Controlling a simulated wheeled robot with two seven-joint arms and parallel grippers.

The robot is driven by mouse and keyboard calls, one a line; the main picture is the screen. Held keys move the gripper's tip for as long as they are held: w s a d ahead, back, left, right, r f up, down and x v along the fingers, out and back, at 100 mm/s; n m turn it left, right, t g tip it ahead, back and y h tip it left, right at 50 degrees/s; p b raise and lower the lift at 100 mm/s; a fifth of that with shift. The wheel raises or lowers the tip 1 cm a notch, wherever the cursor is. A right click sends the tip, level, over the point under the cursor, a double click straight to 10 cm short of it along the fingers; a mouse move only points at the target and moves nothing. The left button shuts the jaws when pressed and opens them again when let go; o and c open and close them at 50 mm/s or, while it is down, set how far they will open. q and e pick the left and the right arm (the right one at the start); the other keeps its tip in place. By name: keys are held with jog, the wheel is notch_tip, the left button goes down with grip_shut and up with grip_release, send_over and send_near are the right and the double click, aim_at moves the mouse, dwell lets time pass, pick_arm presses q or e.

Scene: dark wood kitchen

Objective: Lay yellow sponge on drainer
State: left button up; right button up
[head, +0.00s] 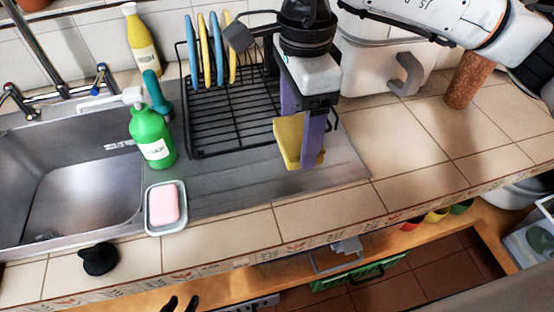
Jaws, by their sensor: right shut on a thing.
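The yellow sponge (287,138) is between the purple fingers of my right gripper (302,146), which is shut on it. The sponge is tilted on edge, and a finger hides part of it. The drainer (219,124) is a black wire rack on the metal draining board, with several blue and yellow plates upright at its back. My right gripper holds the sponge at the drainer's right front corner in the picture. I cannot tell whether the sponge touches the rack. My left gripper is not clearly in view.
A green soap bottle (152,137) and a teal-handled brush (157,95) stand left of the drainer. A yellow bottle (141,45) stands behind. The drainer's front wires are bare.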

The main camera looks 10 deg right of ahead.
aim_at(300, 137)
jog(key=f, duration=0.3)
jog(key=shift+s+f, duration=0.35)
jog(key=shift+f, duration=2.2)
jog(key=o, duration=1)
jog(key=shift+w, duration=0.1)
jog(key=shift+r+p, duration=0.1)
jog(key=shift+p, duration=0.25)
notch_tip(300, 137, up, 12)
jog(key=shift+r+b, duration=0.1)
jog(key=shift+b, duration=0.25)
